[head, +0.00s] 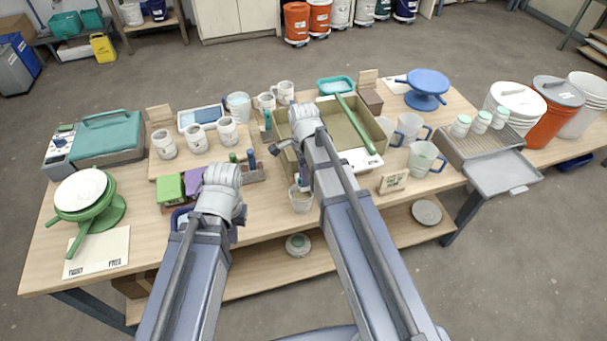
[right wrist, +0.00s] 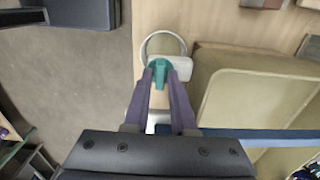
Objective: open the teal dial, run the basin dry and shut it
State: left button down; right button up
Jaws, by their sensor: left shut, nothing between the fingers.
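The olive-tan basin (head: 341,127) stands at the middle of the table in the head view, partly behind my right arm. Its pale interior shows in the right wrist view (right wrist: 250,110); I cannot tell whether liquid is in it. The teal dial (right wrist: 159,72) is beside the basin in the right wrist view. My right gripper (right wrist: 160,80) has its fingertips on either side of the dial; whether they press on it is unclear. A pale container (head: 301,200) is at the table's front edge below the basin. My left gripper (head: 236,228) is shut and empty, mostly hidden by its wrist.
A green bar (head: 358,124) lies across the basin. Mugs (head: 422,158) stand to its right, cups (head: 196,139) to its left. Green and purple blocks (head: 170,187) lie near my left wrist.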

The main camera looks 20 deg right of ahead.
jog(key=shift+r, duration=0.1)
notch_tip(320, 180, up, 8)
jog(key=p, duration=0.8)
jog(key=shift+f, duration=0.2)
jog(key=shift+s+a+f+n, duration=0.15)
jog(key=shift+s+a+n, duration=0.1)
jog(key=shift+n, duration=0.05)
jog(key=s+a+f+n+b, duration=0.2)
jog(key=s+a+n, duration=0.3)
jog(key=n, duration=0.5)
jog(key=s+a+f+n+h+b, duration=0.1)
jog(key=s+a+f+n+b, duration=0.2)
jog(key=s+n, duration=0.6)
jog(key=shift+s+a+n+b, duration=0.25)
jog(key=shift+a+n+b, duration=0.1)
jog(key=shift+a+n, duration=0.7)
